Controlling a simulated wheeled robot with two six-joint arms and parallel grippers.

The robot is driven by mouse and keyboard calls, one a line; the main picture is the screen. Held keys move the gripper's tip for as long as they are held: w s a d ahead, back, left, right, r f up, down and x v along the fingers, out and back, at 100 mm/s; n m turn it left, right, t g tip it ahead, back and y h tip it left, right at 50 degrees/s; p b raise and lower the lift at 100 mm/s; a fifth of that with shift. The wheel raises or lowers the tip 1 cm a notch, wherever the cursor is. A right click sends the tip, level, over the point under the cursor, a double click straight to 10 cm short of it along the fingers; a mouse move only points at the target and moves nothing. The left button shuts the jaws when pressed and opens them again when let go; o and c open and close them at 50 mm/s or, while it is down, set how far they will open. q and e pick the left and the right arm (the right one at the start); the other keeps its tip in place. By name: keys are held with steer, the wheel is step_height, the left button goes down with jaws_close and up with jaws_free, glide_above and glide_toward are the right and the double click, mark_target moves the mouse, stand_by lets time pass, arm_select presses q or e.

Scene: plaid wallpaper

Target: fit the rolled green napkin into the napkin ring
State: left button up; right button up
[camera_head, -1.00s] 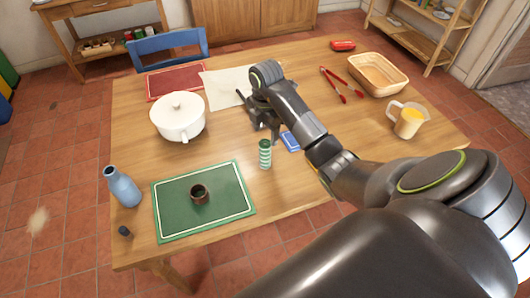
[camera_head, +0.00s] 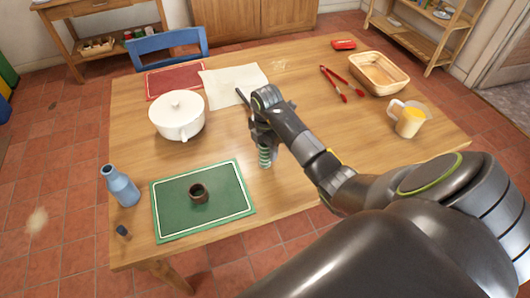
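The rolled green napkin (camera_head: 265,158), banded green and white, stands upright on the table near the middle. The napkin ring (camera_head: 198,191), dark brown with a round opening, sits on the green placemat (camera_head: 228,213) to its left. My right gripper (camera_head: 262,140) is right at the napkin's upper part and covers its top. Whether its fingers touch or hold the napkin is hidden. My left gripper is out of view.
A white lidded pot (camera_head: 178,118) and a blue bottle (camera_head: 121,187) stand at the left. Red tongs (camera_head: 336,82), a basket (camera_head: 379,73) and a jug (camera_head: 408,120) are at the right. The table between napkin and placemat is clear.

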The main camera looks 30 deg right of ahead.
steer(key=c, duration=0.8)
step_height(320, 180, up, 5)
steer(key=shift+w+f+b, duration=0.1)
steer(key=shift+f+b, duration=0.05)
steer(key=shift+b, duration=0.2)
steer(key=shift+c, duration=0.3)
step_height(320, 180, up, 4)
steer(key=p, duration=0.3)
steer(key=shift+p, duration=0.3)
steer(key=shift+r+p, duration=0.7)
steer(key=shift+p, duration=0.05)
